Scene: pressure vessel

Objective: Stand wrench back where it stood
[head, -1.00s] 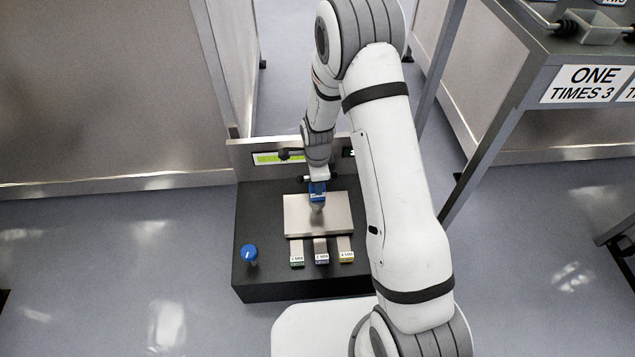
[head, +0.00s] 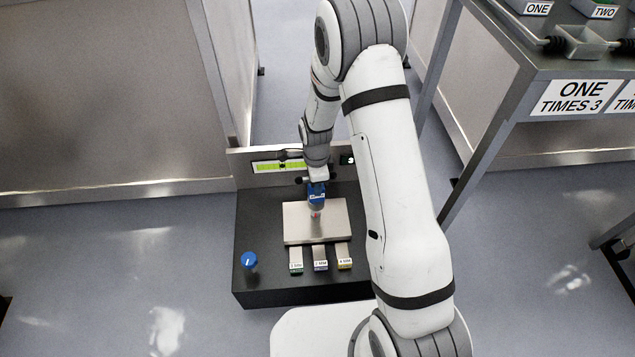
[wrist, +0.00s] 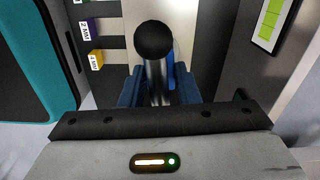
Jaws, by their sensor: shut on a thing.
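My gripper (head: 316,196) has blue fingers and points down over the metal plate (head: 318,230) on the black console. In the wrist view, my gripper (wrist: 157,92) is shut on the wrench (wrist: 155,65), a shiny metal rod with a black ball end toward the camera. In the head view only a small part below the fingers shows, at the back half of the plate. I cannot tell whether the wrench touches the plate.
The black console (head: 260,285) carries a blue knob (head: 249,260) at left and three labelled tabs (head: 320,258) in front of the plate. Its back panel has a green bar display (head: 278,167). A shelf (head: 540,65) with trays stands at right.

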